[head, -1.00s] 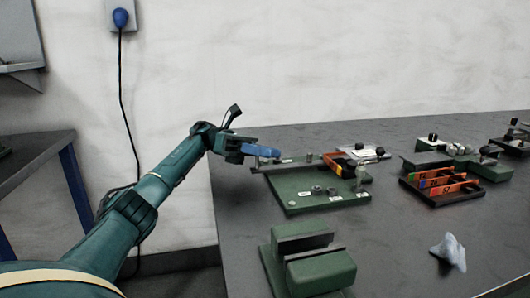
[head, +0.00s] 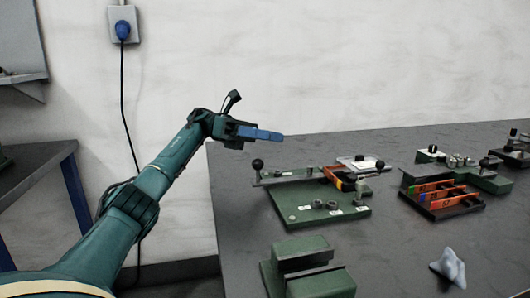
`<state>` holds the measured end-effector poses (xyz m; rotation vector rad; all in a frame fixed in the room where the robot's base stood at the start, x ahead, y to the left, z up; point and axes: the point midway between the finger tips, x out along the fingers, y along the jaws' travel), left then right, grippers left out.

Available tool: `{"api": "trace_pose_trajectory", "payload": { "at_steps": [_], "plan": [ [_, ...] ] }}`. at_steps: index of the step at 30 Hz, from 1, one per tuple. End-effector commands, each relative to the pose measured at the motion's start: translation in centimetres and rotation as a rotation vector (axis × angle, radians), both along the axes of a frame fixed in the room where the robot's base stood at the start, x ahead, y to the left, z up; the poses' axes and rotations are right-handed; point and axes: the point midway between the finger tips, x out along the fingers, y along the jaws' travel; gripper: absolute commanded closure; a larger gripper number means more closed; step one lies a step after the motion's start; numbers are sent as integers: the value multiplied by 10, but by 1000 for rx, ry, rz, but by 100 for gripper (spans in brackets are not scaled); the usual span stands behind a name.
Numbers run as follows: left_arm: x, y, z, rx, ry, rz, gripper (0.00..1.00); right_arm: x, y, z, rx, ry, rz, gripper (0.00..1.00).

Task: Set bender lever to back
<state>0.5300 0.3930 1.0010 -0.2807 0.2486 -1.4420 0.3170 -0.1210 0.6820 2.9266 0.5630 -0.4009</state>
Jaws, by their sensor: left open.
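The bender is a green plate (head: 295,212) on the table, with small pegs and white labels on it. Its lever (head: 290,180) is a flat grey bar along the plate's far side. A black ball knob (head: 257,164) stands upright at the lever's left end, over the plate's back left corner. My left gripper (head: 280,136), with blue fingers, is in the air above and behind the knob, apart from it and empty. The fingers point right and are seen side-on, so the gap between them is hidden. My right gripper is out of view.
A green slotted block (head: 305,270) stands in front of the bender. To the right are a rack with orange strips (head: 440,192), another green fixture (head: 480,172) and a crumpled pale cloth (head: 450,262). Bare table lies between the bender and the rack. A wall rises behind.

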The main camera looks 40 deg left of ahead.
Motion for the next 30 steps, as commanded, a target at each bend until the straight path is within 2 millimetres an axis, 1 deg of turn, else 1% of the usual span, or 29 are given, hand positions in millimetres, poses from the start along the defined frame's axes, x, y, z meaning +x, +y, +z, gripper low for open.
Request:
{"api": "trace_pose_trajectory", "payload": {
  "at_steps": [1,3,7,30],
  "plan": [
    [0,0,11,0,-4,0,55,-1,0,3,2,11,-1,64],
    [0,0,20,0,-1,1,55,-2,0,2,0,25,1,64],
    [0,0,29,0,0,1,55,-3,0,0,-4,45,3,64],
    [0,0,31,0,1,1,55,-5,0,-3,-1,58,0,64]
  ]
}}
